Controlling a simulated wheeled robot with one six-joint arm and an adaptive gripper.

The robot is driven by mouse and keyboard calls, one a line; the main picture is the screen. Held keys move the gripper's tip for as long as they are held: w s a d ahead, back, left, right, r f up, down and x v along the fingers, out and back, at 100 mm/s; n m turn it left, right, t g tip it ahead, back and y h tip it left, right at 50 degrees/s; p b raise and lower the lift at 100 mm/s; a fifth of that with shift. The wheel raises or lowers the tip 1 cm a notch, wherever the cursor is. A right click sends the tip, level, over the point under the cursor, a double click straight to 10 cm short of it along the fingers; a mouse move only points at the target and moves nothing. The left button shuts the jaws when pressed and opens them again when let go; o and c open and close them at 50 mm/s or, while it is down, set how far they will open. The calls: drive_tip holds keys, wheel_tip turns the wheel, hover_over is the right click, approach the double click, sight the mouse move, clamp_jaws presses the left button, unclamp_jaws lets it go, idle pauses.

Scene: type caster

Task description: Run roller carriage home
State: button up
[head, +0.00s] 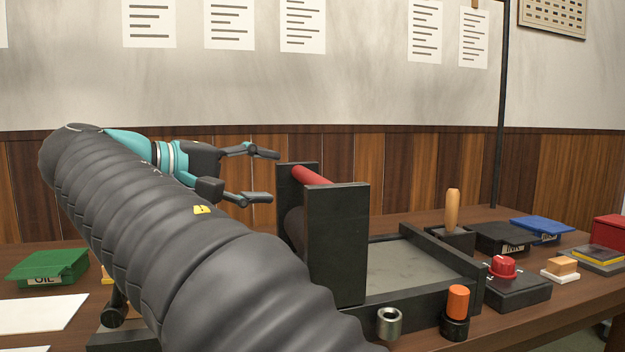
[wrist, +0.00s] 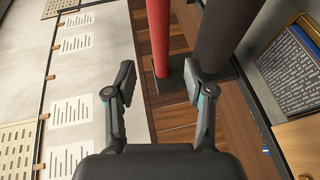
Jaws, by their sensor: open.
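The roller carriage has black upright side plates (head: 337,245), a red bar (head: 312,175) across the top and a dark roller (head: 294,228) below. It stands at the left end of a black-framed bed with a grey plate (head: 410,268). My gripper (head: 262,176) is open and empty, left of the carriage at about the red bar's height. In the wrist view the red bar (wrist: 159,35) appears ahead between my open fingertips (wrist: 160,82), with the dark roller (wrist: 222,35) to its right. No contact shows. My arm hides the bed's left end.
On the table are a wooden-handled tool (head: 452,210), a red knob on a black box (head: 502,267), an orange-topped cylinder (head: 457,302), a metal ring (head: 389,322), an ink box (head: 503,237) and a green oil box (head: 48,266). A black post (head: 502,110) stands behind.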

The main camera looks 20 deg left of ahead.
sight(304, 180)
drive_tip(key=x, duration=0.9)
drive_tip(key=shift+w+d+f, duration=0.15)
drive_tip(key=shift+w+d, duration=0.05)
drive_tip(key=shift+w, duration=0.1)
clamp_jaws()
